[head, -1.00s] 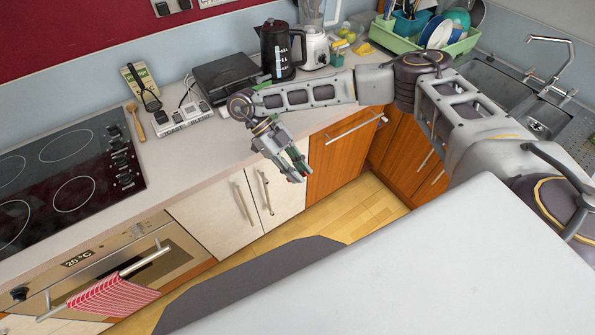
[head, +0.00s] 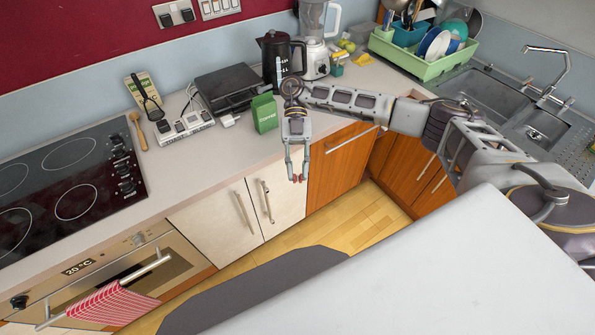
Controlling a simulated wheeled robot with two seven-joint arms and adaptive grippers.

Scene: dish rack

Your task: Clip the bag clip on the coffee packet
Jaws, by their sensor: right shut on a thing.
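The green coffee packet (head: 265,114) stands upright on the counter, in front of the black appliance and to the left of my right gripper. My right gripper (head: 298,179) points down in front of the counter's edge, apart from the packet. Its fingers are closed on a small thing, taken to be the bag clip. That thing is too small to make out clearly between the fingertips. No other bag clip shows on the counter. My left gripper is not in view.
Behind the packet are a black flat appliance (head: 227,87) and a black kettle (head: 277,56). A white socket strip (head: 184,127) lies to its left, and the hob (head: 70,180) is further left. The counter in front of the packet is clear.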

